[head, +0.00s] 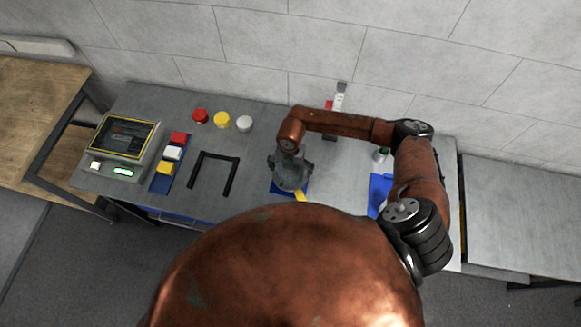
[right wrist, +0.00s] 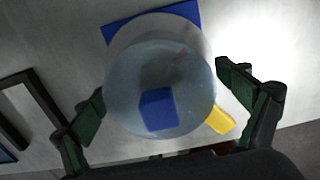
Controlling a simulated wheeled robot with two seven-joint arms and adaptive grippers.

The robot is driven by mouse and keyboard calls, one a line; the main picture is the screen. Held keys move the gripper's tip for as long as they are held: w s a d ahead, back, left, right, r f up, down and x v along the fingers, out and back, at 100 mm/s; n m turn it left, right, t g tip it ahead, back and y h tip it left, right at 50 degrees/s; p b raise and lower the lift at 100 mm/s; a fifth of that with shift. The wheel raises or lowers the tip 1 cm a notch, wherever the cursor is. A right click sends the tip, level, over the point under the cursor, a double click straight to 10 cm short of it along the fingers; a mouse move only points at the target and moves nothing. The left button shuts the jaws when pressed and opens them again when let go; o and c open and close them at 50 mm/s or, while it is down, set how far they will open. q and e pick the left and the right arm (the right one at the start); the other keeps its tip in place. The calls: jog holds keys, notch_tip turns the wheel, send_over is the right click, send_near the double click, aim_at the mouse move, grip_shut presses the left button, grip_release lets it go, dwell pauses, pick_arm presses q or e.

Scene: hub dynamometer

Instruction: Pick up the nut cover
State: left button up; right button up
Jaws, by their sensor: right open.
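A pale, see-through round dome (right wrist: 130,105), which looks like the nut cover, fills the middle of the right wrist view. A blue block (right wrist: 158,108) shows on or through it; I cannot tell which. My right gripper (right wrist: 165,95) is open, with one finger on each side of the dome and no clear grip on it. In the head view my right gripper (head: 290,172) points down over a blue mat (head: 277,189) and hides the dome. A yellow piece (head: 300,195) sticks out beside it and also shows in the right wrist view (right wrist: 221,121). My left gripper is not in view.
Left on the grey bench (head: 262,125) are a console with a screen (head: 122,137), red, white and yellow blocks on a blue strip (head: 161,183), and a black frame (head: 213,156). Red (head: 200,116), yellow (head: 222,119) and white (head: 244,123) round pieces stand behind. Another blue mat (head: 377,190) lies right.

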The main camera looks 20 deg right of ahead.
jog(key=shift+f, duration=0.2)
jog(key=c, duration=1.2)
jog(key=shift+o, duration=0.2)
jog(key=shift+r, duration=0.15)
